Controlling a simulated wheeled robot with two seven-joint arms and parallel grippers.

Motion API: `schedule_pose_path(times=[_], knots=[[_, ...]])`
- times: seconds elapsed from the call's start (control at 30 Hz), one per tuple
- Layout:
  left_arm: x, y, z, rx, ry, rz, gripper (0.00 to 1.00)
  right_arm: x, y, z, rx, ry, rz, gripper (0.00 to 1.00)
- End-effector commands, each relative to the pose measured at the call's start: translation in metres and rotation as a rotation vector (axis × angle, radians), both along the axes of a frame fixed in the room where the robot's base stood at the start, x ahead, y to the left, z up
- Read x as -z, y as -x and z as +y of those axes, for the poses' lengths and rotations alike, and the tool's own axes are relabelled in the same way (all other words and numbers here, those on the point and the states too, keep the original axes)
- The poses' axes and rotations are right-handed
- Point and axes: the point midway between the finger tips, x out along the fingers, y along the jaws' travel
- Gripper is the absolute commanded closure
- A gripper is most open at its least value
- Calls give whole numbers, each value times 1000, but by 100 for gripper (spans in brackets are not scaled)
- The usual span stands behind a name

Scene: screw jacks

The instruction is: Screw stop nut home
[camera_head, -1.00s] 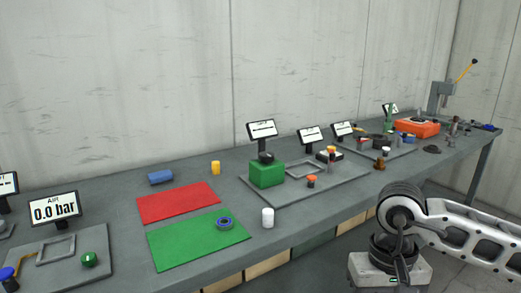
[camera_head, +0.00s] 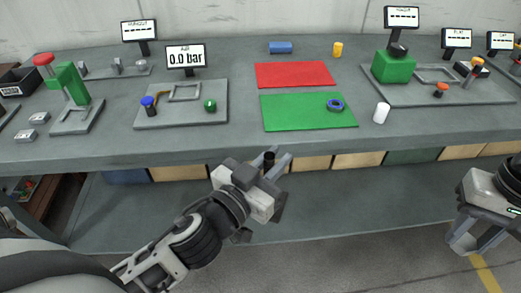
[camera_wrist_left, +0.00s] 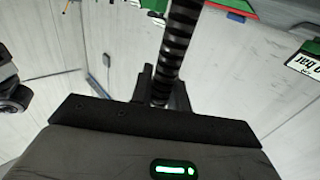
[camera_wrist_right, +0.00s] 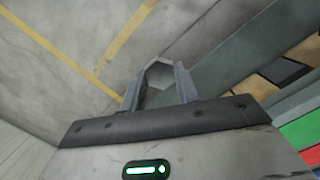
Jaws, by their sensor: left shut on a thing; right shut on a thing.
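My left gripper (camera_head: 275,164) is in front of the table's front edge. It is shut on a dark ribbed, threaded rod; the rod's dark end (camera_head: 269,159) shows between the fingers in the head view. In the left wrist view the rod (camera_wrist_left: 176,45) runs away from the fingers toward the top. My right gripper (camera_head: 478,240) is at the right, low in front of the table. In the right wrist view its fingers are shut on a grey hexagonal nut (camera_wrist_right: 160,76). Rod and nut are far apart.
The table (camera_head: 240,135) carries a red mat (camera_head: 295,75), a green mat (camera_head: 300,112) with a blue ring (camera_head: 335,105), a white cylinder (camera_head: 381,113) and a blue block (camera_head: 281,47). An air display (camera_head: 186,55) reads 0.0 bar. The floor between my grippers is clear.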

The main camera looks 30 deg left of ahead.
Motion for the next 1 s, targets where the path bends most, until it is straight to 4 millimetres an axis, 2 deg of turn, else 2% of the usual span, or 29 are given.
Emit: schedule_pose_path(times=[0.2,0.43,0.63,1.0], knots=[[-8,-5,-49,250,-6,-14,100,0,0,0,0,0,0,91],[-10,-7,-84,423,-3,-14,100,0,0,0,0,0,0,91],[-10,-7,-97,486,0,-10,100,0,0,0,0,0,0,91],[-6,-7,-98,494,-1,1,100,0,0,0,0,0,0,91]])
